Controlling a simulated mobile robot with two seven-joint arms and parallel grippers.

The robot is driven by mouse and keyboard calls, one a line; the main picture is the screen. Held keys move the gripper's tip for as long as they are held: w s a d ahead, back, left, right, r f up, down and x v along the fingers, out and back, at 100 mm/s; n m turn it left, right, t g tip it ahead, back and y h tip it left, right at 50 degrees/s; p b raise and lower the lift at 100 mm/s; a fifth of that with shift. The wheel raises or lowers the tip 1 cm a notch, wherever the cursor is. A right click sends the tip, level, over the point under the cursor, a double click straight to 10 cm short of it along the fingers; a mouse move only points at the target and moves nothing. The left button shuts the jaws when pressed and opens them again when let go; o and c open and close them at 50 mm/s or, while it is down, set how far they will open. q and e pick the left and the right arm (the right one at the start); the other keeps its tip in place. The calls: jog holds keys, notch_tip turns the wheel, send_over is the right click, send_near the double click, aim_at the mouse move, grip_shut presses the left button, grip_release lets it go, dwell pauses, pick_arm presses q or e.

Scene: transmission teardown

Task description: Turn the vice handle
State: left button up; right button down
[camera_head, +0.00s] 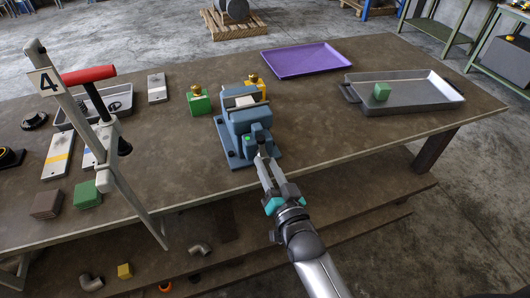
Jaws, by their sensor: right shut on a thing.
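The blue vice (236,132) stands on the brown workbench, near its front edge at the middle of the view. A light block sits between its jaws at the top. My right gripper (263,160) reaches up from the bottom and its fingertips meet at the front of the vice. It is shut on the vice handle, which is mostly hidden by the fingers. My left gripper is not in view.
A grey stand with a red lever (88,75) and a "4" sign rises at the left. Green (199,102) and yellow blocks stand close beside the vice.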

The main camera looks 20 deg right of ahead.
jog(key=m+p, duration=0.1)
jog(key=m, duration=0.1)
jog(key=shift+m, duration=0.4)
jog(key=shift+m+p, duration=0.45)
jog(key=shift+m, duration=1.35)
jog(key=c, duration=0.6)
grip_release()
jog(key=s, duration=1.5)
jog(key=shift+s+d+b, duration=0.15)
jog(key=shift+d+b, duration=0.1)
jog(key=shift+b, duration=0.15)
jog(key=shift+f, duration=0.1)
